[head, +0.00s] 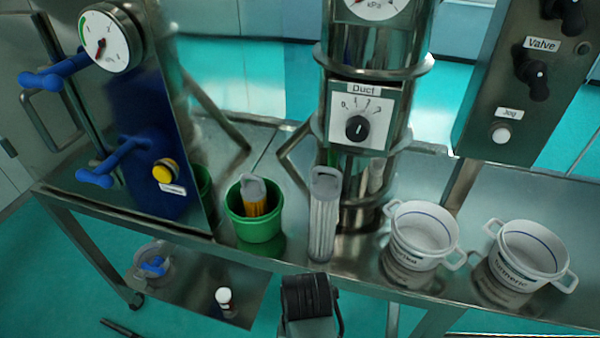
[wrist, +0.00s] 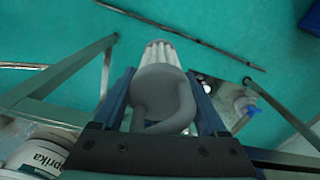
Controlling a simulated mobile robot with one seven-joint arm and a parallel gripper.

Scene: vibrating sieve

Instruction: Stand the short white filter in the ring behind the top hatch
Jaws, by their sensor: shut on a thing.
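In the wrist view my gripper (wrist: 161,98) is shut on a white filter (wrist: 160,55). Its grey cap and looped handle are between the two fingers, and its pleated white body points away from the camera. In the head view the dark end of my arm (head: 308,297) is low in the middle, in front of the bench edge; the fingers and held filter cannot be made out there. Another white filter (head: 323,218), long and pleated, stands upright on the bench by the duct. The steel cabinet (head: 60,60) with blue handles is at left. I cannot make out a ring.
A green pot (head: 257,225) holds a yellow filter. Two white two-handled pots, paprika (head: 424,230) and turmeric (head: 528,250), stand at right. The duct column (head: 368,130) rises behind. A lower shelf (head: 190,285) holds small items. The floor in front is mostly clear.

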